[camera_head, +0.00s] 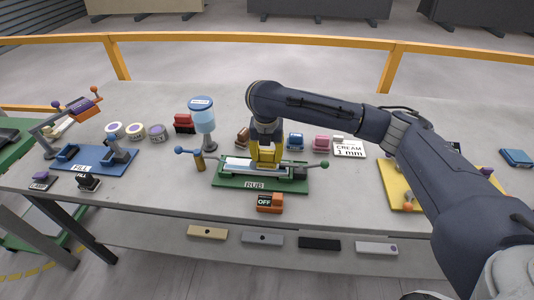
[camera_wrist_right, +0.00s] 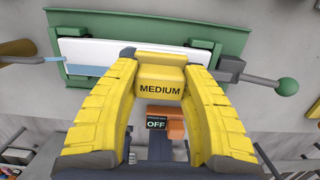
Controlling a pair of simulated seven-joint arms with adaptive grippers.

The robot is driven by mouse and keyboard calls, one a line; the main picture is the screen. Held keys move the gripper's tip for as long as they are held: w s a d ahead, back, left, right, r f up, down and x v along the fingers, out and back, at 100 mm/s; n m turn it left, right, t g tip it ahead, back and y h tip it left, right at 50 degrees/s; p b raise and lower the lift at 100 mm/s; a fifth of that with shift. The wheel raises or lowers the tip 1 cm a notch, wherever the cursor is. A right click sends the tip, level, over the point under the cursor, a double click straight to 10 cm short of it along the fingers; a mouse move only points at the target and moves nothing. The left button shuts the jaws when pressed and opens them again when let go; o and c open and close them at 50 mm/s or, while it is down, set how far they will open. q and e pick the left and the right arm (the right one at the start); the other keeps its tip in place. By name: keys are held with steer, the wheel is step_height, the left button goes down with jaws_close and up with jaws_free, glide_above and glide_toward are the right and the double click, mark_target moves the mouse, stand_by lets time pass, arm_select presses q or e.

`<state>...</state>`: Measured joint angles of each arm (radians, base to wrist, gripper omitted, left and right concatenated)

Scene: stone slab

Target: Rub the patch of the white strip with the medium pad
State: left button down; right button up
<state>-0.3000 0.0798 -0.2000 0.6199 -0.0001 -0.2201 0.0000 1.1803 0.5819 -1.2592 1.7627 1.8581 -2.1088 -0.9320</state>
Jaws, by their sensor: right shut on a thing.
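The white strip (camera_head: 240,165) lies in the green RUB fixture (camera_head: 228,183) in the middle of the slab; it also shows in the right wrist view (camera_wrist_right: 100,50). My right gripper (camera_head: 266,160) is above the strip, fingers pointing down. In the right wrist view its yellow fingers are shut on the yellow pad marked MEDIUM (camera_wrist_right: 160,82). The pad is over the strip's middle; whether it touches cannot be told. A light blue edge (camera_wrist_right: 85,70) shows along the strip's left part. My left gripper is not in view.
An orange OFF box (camera_head: 269,202) stands in front. Blue (camera_head: 295,141) and pink (camera_head: 321,143) blocks and a dispenser (camera_head: 202,113) stand behind. A blue FILL station (camera_head: 85,162) is left, a yellow plate (camera_head: 397,186) right.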

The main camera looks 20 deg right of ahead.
steer(key=shift+f, duration=0.35)
steer(key=shift+w+a, duration=0.25)
steer(key=shift+a, duration=0.4)
steer(key=shift+w+a, duration=0.3)
steer(key=shift+a, duration=0.35)
steer(key=shift+w+a, duration=0.25)
steer(key=shift+a, duration=0.4)
steer(key=shift+w+a+f, duration=0.1)
steer(key=shift+w+a, duration=0.15)
steer(key=shift+a, duration=0.45)
steer(key=shift+w+a+f, duration=0.1)
steer(key=shift+w+a, duration=0.15)
steer(key=shift+a, duration=0.4)
steer(key=shift+d, duration=0.1)
steer(key=shift+d, duration=0.1)
